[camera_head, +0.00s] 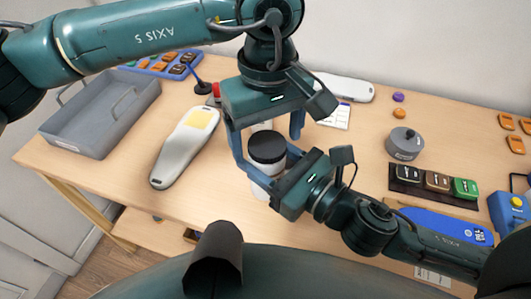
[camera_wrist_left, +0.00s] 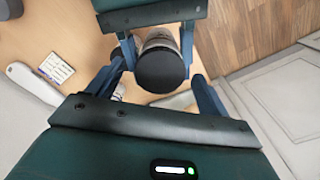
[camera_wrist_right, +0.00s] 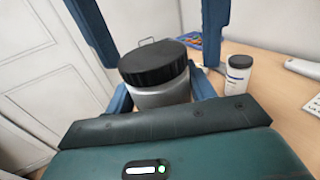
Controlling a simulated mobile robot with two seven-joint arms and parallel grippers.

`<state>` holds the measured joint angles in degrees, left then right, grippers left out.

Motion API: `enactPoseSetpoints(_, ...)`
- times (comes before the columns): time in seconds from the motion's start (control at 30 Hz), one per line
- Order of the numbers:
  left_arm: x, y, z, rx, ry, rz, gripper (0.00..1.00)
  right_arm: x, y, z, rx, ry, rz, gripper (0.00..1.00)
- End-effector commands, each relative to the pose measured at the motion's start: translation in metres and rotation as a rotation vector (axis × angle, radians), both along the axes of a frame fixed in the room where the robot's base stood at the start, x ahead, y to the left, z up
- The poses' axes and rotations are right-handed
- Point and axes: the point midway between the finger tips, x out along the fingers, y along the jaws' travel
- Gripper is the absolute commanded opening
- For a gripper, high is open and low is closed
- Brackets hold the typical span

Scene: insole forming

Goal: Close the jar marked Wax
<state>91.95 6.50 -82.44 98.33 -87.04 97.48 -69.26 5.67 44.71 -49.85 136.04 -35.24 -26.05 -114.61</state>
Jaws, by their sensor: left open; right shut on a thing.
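A jar with a black lid (camera_head: 267,146) is held upright above the table by my right gripper (camera_head: 274,170), which is shut on its pale body (camera_wrist_right: 160,95). The lid sits on top of the body in the right wrist view; I cannot tell how tightly. My left gripper (camera_head: 268,138) is open above the jar, its fingers on either side of the lid with gaps. The lid also shows between its fingers in the left wrist view (camera_wrist_left: 163,71). No readable Wax marking shows on the held jar. A second white jar with a dark lid (camera_wrist_right: 238,73) stands on the table.
A grey bin (camera_head: 75,127) is at the left, with a white insole-shaped piece (camera_head: 180,155) beside it. A grey round pot (camera_head: 405,143) and a dark tray (camera_head: 405,188) of coloured blocks are at the right. Table between insole and bin is clear.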

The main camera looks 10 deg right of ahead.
Motion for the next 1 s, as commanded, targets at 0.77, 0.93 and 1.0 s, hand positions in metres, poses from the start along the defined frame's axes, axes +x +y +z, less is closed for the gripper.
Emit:
enactPoseSetpoints(0.77, 0.000, -0.001, 0.105, -0.001, -0.003, 0.000, 0.79, 0.000, 0.000, 0.001, 0.003, -0.003, 0.001, 0.00)
enactPoseSetpoints(0.93, 0.000, 0.000, 0.118, 0.000, 0.000, 0.001, 0.79, 0.000, 0.000, 0.001, 0.003, -0.003, 0.001, 0.00)
enactPoseSetpoints(1.0, 0.000, 0.000, 0.120, 0.000, 0.000, 0.000, 0.79, 0.000, 0.000, 0.001, 0.003, -0.003, 0.001, 0.00)
